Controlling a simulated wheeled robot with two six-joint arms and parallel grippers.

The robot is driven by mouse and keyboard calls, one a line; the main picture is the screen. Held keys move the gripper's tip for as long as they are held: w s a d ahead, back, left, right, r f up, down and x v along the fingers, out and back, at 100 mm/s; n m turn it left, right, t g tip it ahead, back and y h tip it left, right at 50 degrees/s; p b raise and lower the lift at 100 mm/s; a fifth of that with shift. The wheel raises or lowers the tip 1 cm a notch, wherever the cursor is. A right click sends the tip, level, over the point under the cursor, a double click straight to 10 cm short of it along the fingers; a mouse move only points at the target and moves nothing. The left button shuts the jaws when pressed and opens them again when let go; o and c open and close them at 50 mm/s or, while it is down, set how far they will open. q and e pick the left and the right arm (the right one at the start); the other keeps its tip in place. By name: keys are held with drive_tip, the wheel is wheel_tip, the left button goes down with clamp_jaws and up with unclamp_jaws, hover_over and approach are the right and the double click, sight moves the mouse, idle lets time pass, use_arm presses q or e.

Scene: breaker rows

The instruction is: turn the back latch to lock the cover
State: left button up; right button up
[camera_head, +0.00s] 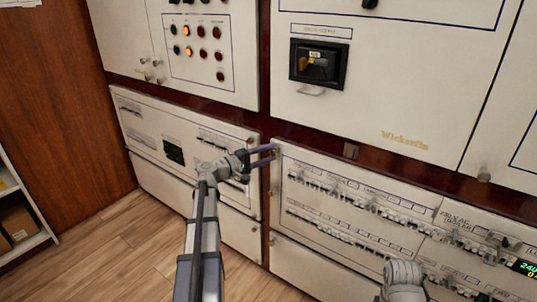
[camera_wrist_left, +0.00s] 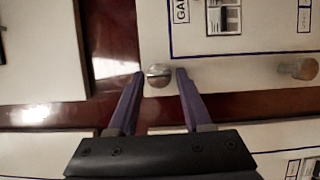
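My left gripper (camera_head: 274,153) reaches in front of the cabinet, at the dark red strip beside the upper left corner of the right breaker panel (camera_head: 300,165). Its two purple fingers are apart. In the left wrist view, a round silver latch knob (camera_wrist_left: 158,75) sits at a panel corner, between the open fingertips (camera_wrist_left: 160,74). A small gap shows on each side, and I cannot tell whether either finger touches it. In the head view the fingers largely hide this knob. Part of my right arm shows at the lower right; its gripper is not seen.
A second knob (camera_wrist_left: 298,68) is on the same panel edge, to the right in the left wrist view. A black switch with a yellow handle (camera_head: 316,65) is on the upper panel. Breaker rows (camera_head: 350,190) fill the right panel. Wood floor (camera_head: 110,240) is open at the left.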

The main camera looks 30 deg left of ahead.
use_arm(q)
drive_tip(key=shift+o, duration=1.1)
drive_tip(key=v, duration=0.8)
